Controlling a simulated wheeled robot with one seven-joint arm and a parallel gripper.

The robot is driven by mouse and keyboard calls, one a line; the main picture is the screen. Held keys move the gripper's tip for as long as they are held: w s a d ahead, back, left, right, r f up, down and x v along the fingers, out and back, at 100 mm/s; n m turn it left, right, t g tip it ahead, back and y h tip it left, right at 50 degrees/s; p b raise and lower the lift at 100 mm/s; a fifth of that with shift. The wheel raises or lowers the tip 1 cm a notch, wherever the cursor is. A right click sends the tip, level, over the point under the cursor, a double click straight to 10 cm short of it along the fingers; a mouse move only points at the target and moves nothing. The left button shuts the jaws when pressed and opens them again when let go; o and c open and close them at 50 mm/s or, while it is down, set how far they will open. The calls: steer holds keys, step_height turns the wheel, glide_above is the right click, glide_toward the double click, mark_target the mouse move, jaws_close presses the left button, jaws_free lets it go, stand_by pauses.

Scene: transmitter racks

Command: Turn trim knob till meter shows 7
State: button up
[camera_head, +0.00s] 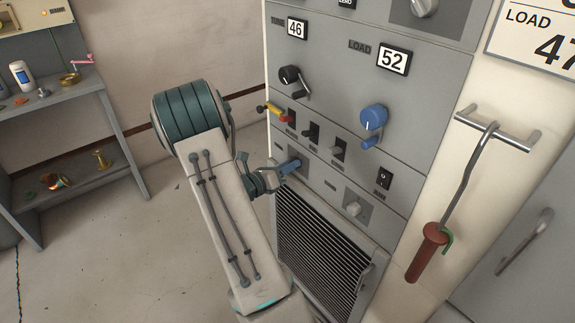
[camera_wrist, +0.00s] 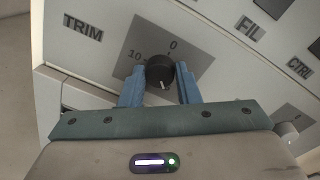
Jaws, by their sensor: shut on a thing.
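The trim knob (camera_wrist: 160,72) is a small black round knob with a white pointer mark, on a grey scale plate (camera_wrist: 195,50) marked 0 and 10. The word TRIM is on the panel to its left. In the wrist view the white mark points down, toward my gripper. My gripper (camera_wrist: 160,80) is shut on the knob, one blue finger on each side. In the head view my gripper (camera_head: 293,162) is at the cabinet's lower front, and the knob is hidden there. No meter needle or meter reading that I can tie to this knob shows in either view.
Near my gripper are small lever switches (camera_head: 312,130), a black crank knob (camera_head: 290,76) and a blue crank knob (camera_head: 373,118). Counters read TUNE 46 (camera_head: 295,28) and LOAD 52 (camera_head: 393,60). A hooked rod with a red handle (camera_head: 428,250) hangs at right. A shelf (camera_head: 70,115) stands left.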

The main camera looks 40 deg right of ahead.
steer(key=o, duration=1)
steer(key=shift+c, duration=0.2)
steer(key=shift+a, duration=0.1)
steer(key=a, duration=1.3)
steer(key=shift+w+a+r, duration=0.2)
steer(key=shift+w+a, duration=0.15)
steer(key=shift+w, duration=0.1)
